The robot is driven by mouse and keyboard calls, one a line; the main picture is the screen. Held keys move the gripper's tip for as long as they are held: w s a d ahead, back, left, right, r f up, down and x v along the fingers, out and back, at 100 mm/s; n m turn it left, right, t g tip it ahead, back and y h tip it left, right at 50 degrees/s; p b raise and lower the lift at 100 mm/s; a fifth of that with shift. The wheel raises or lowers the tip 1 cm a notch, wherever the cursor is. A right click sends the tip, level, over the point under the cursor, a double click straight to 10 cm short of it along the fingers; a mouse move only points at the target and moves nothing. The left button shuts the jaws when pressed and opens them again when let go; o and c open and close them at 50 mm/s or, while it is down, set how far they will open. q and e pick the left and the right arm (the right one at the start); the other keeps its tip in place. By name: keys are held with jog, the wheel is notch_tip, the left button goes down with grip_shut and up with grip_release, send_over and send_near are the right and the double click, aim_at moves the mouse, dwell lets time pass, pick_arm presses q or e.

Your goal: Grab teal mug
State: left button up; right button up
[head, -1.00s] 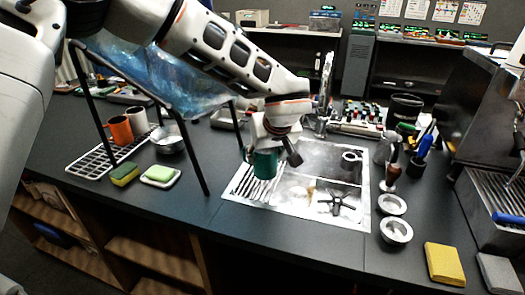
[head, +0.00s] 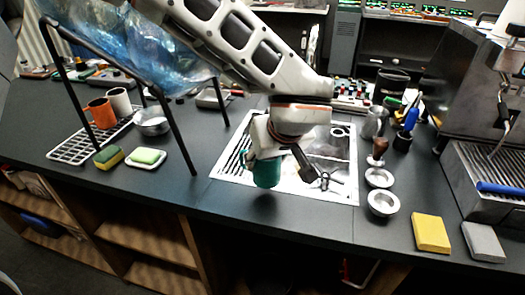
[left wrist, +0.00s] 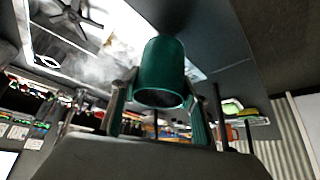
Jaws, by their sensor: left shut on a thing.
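The teal mug (head: 266,174) is held by my left gripper (head: 281,150) above the front edge of the sink in the head view. In the left wrist view the teal mug (left wrist: 161,72) sits between the two fingers of my left gripper (left wrist: 158,108), its open mouth facing the camera. The fingers are shut on it. My left arm hides part of the sink in the head view. My right gripper shows in neither view.
The metal sink (head: 228,166) lies beneath and behind the mug. A black-framed rack with blue plastic (head: 130,60) stands left. An orange mug (head: 102,112) and a white mug (head: 119,101) are on a wire rack (head: 70,151). Metal bowls (head: 383,204) and a yellow sponge (head: 430,233) are right.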

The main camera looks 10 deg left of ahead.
pick_arm(q)
jog(key=shift+s+d, duration=0.35)
jog(key=shift+s, duration=0.25)
jog(key=shift+s+d, duration=0.35)
jog(key=shift+s, duration=0.2)
jog(key=shift+r, duration=0.1)
dwell(0.7)
